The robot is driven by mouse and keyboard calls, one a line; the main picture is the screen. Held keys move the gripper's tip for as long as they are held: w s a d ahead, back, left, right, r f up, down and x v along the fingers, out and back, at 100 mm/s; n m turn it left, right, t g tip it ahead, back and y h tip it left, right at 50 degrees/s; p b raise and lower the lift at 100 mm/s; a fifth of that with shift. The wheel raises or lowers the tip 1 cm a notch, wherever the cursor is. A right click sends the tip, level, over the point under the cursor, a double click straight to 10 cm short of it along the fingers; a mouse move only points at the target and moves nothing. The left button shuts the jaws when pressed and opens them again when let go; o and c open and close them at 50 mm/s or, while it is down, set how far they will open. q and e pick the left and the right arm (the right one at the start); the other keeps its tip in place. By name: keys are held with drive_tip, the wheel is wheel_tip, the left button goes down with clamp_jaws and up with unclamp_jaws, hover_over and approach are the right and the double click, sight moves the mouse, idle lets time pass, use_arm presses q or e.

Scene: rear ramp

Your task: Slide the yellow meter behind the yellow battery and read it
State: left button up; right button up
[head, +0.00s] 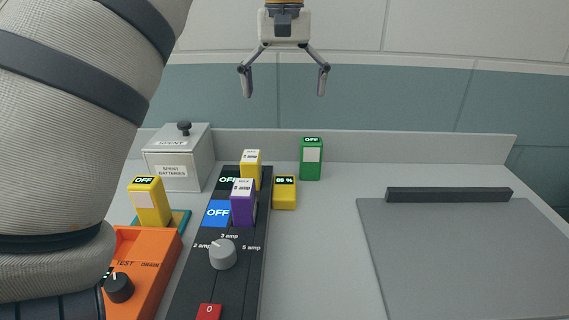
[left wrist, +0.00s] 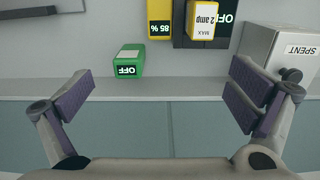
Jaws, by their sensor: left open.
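A squat yellow block with an 85 % display, apparently the yellow meter (head: 285,194), stands on the bench against the right side of the dark charger. It also shows in the left wrist view (left wrist: 160,12). The yellow battery (head: 251,168), labelled MAX 2 amp in the left wrist view (left wrist: 201,22), stands at the charger's far end, just left of the meter. My left gripper (head: 284,83) is open and empty, high above the back of the bench and beyond the meter. Its spread fingers show in the left wrist view (left wrist: 163,95). My right gripper is not in view.
A purple battery (head: 243,208) stands in the dark charger (head: 252,268). A green block reading OFF (head: 311,168) stands behind the meter. Left are a spent-batteries box (head: 172,185), a yellow block reading OFF (head: 150,208) and an orange tester (head: 155,245).

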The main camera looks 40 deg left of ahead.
use_arm(q)
wheel_tip(320, 180, down, 10)
drive_tip(key=shift+s+d+r, duration=0.15)
drive_tip(key=shift+s+d, duration=0.1)
drive_tip(key=shift+s, duration=0.05)
idle(0.5)
